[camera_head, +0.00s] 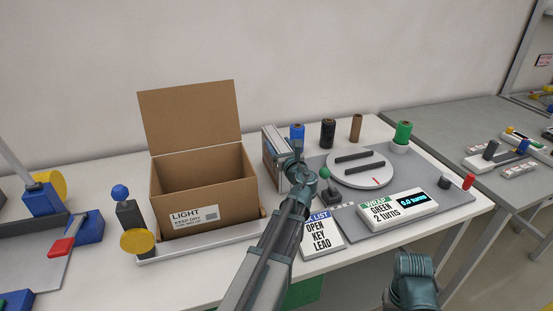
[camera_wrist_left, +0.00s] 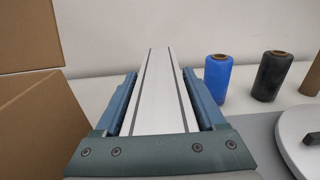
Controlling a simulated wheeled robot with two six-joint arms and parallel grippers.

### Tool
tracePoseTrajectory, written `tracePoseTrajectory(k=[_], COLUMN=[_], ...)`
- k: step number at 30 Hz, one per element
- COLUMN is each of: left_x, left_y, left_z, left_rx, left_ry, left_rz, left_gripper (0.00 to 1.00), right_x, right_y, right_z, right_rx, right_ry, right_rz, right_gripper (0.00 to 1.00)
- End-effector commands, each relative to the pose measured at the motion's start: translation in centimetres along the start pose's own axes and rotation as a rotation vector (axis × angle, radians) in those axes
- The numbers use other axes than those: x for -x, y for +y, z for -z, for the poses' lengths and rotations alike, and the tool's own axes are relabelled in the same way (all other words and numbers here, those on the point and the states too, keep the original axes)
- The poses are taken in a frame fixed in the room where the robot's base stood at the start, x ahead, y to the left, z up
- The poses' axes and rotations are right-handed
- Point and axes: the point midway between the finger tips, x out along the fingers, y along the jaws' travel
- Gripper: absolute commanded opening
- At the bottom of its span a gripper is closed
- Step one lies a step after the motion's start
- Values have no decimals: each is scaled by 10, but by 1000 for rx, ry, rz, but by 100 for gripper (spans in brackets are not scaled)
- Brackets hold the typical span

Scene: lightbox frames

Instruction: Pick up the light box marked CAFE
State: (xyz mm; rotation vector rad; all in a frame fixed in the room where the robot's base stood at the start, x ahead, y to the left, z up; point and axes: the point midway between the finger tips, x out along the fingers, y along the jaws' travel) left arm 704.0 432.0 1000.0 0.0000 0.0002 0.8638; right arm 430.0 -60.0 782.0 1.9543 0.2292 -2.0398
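A narrow silver-white frame (camera_head: 273,160), like a light box on edge, stands right of the cardboard box. No CAFE marking on it is readable in either view. My left gripper (camera_head: 294,163) is at its near right side. In the left wrist view the gripper (camera_wrist_left: 160,90) has one finger on each side of a white, grey-striped piece (camera_wrist_left: 158,85), close along both edges. I cannot tell whether the fingers press on it. A teal part of my right arm shows at the lower right of the head view; its fingers are not seen.
An open cardboard box (camera_head: 205,190) marked LIGHT stands left in a shallow tray. A grey board with a round turntable (camera_head: 378,178), a WRAP display (camera_head: 397,208) and a list card (camera_head: 321,234) lies right. Several coloured rolls, including a blue one (camera_head: 297,134), stand behind.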

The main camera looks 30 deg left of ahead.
Motion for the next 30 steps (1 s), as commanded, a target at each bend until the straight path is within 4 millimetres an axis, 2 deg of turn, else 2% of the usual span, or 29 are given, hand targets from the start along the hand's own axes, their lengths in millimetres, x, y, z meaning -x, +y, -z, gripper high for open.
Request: tracePoseTrajectory(k=[1, 9, 11, 12, 25, 30], left_x=[0, 0, 0, 0, 0, 0], left_y=[0, 0, 0, 0, 0, 0], left_z=[0, 0, 0, 0, -1, -7], left_rx=[0, 0, 0, 0, -1, -1], left_ry=[0, 0, 0, 0, -1, -1], left_rz=[0, 0, 0, 0, 0, 0], left_gripper=[62, 13, 2, 0, 0, 0], right_x=[0, 0, 0, 0, 1, 7], right_y=[0, 0, 0, 0, 0, 1], right_z=[0, 0, 0, 0, 0, 0], right_rx=[0, 0, 0, 0, 0, 0], right_ry=[0, 0, 0, 0, 0, 0], right_rz=[0, 0, 0, 0, 0, 0], right_gripper=[50, 50, 50, 50, 50, 50])
